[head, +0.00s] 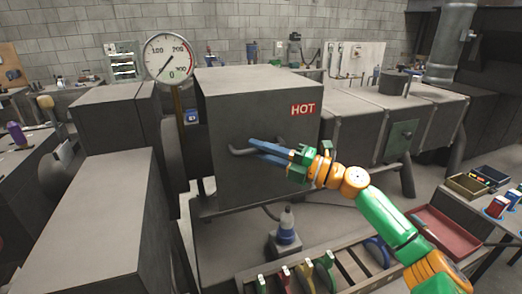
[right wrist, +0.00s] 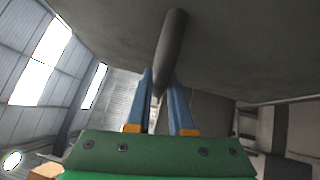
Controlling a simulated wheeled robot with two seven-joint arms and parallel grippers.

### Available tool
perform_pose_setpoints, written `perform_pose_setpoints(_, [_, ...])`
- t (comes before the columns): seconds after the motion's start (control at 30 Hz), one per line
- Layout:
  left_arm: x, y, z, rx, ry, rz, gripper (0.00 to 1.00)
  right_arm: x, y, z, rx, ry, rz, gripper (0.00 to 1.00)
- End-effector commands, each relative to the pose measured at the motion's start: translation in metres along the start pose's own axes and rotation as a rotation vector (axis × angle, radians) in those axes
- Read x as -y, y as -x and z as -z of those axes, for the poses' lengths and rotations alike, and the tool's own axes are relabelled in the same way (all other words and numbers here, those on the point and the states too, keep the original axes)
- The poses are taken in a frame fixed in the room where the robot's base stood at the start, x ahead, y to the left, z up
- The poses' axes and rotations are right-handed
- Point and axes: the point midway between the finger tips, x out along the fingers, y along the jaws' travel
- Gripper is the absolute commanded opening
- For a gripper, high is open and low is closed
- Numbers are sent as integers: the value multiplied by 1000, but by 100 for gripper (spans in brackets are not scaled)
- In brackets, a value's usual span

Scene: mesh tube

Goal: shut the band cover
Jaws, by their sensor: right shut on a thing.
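The band cover appears to be the large grey box front (head: 240,115) with a red HOT label (head: 303,109), in the middle of the head view. A grey bar handle (head: 240,151) sticks out of its face; it also shows in the right wrist view (right wrist: 172,45). My right gripper (head: 256,149) is shut on this handle with its blue fingers. In the right wrist view the fingers (right wrist: 163,95) stand on either side of the bar. How the cover meets the machine behind it is hidden. My left gripper is not in view.
A round dial gauge (head: 168,58) stands left of the cover. A grey block (head: 105,215) fills the lower left. Below are a rack of coloured-handled tools (head: 300,275) and a blue-grey cone-shaped thing (head: 286,230). A red tray (head: 447,230) lies at the right.

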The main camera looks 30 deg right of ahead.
Motion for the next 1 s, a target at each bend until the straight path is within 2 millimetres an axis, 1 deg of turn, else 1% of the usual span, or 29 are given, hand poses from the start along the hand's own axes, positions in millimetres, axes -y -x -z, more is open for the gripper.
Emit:
perform_pose_setpoints(0.1, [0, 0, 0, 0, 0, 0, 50, 2, 0, 2, -6, -3, 3, 0])
perform_pose_setpoints(0.13, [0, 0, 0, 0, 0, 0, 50, 2, 0, 2, -6, -3, 3, 25])
perform_pose_setpoints(0.17, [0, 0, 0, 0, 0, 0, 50, 2, 0, 2, -6, -3, 3, 33])
perform_pose_setpoints(0.2, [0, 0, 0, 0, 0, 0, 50, 2, 0, 2, -5, -3, 3, 44])
perform_pose_setpoints(0.23, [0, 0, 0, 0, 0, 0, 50, 2, 0, 2, -5, -3, 3, 50])
perform_pose_setpoints(0.47, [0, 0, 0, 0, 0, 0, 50, 1, 0, 1, -3, -1, 1, 50])
perform_pose_setpoints(0.57, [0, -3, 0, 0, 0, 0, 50, 3, 2, 1, -1, -1, 3, 50])
perform_pose_setpoints(0.67, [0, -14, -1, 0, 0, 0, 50, 7, 13, 0, 1, -1, 4, 50])
perform_pose_setpoints(0.8, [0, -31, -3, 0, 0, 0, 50, 10, 34, 2, -2, -2, 6, 50])
perform_pose_setpoints(0.9, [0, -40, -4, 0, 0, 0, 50, 8, 47, 2, -4, -1, 7, 50])
perform_pose_setpoints(1.0, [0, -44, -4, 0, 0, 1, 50, 6, 58, 2, -4, -3, 3, 50])
